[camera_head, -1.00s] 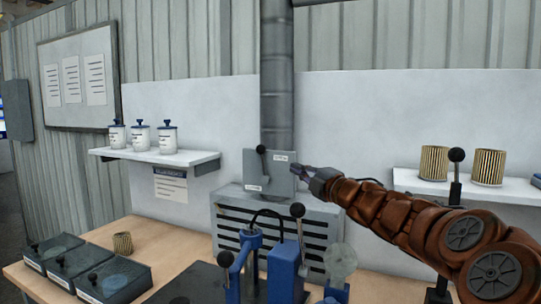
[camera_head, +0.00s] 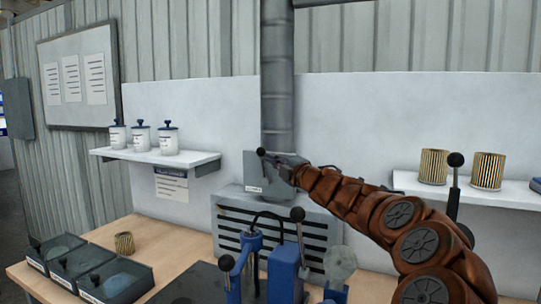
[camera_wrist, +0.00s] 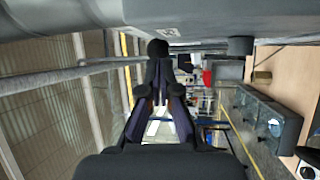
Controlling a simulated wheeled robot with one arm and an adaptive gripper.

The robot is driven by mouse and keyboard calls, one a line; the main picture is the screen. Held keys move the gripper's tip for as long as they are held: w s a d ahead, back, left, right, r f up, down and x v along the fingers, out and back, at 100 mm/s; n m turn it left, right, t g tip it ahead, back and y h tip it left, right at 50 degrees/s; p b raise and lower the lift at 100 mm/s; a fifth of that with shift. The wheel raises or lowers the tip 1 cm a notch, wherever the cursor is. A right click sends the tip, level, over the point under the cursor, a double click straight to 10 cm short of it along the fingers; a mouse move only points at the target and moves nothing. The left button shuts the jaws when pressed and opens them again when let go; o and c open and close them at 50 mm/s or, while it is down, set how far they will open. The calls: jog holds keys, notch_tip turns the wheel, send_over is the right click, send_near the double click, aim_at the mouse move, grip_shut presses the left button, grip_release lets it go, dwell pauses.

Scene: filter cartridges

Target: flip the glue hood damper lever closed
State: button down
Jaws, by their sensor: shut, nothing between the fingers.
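The glue hood's grey damper plate (camera_head: 252,177) is on the duct above the vented hood (camera_head: 232,205). Its black lever knob (camera_head: 261,151) is at the plate's top left; the stem is mostly hidden. My gripper (camera_head: 269,157) is shut with nothing between its fingers, its tips right beside the knob, coming from the right. The arm covers the plate's right part. In the wrist view, a black knob (camera_wrist: 157,47) shows just beyond my dark fingertips (camera_wrist: 166,82). I cannot tell whether they touch.
A wall shelf (camera_head: 150,156) with white canisters is at left. Another shelf (camera_head: 520,190) at right holds pleated filters. On the bench (camera_head: 170,238) stand dark trays (camera_head: 112,280), a loose filter (camera_head: 124,243) and a blue press (camera_head: 284,270) with black-knobbed levers below the gripper.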

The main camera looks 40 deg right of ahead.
jog(key=shift+w+r, duration=0.15)
jog(key=shift+w, duration=1.05)
jog(key=shift+r+p, duration=0.15)
jog(key=shift+p, duration=0.3)
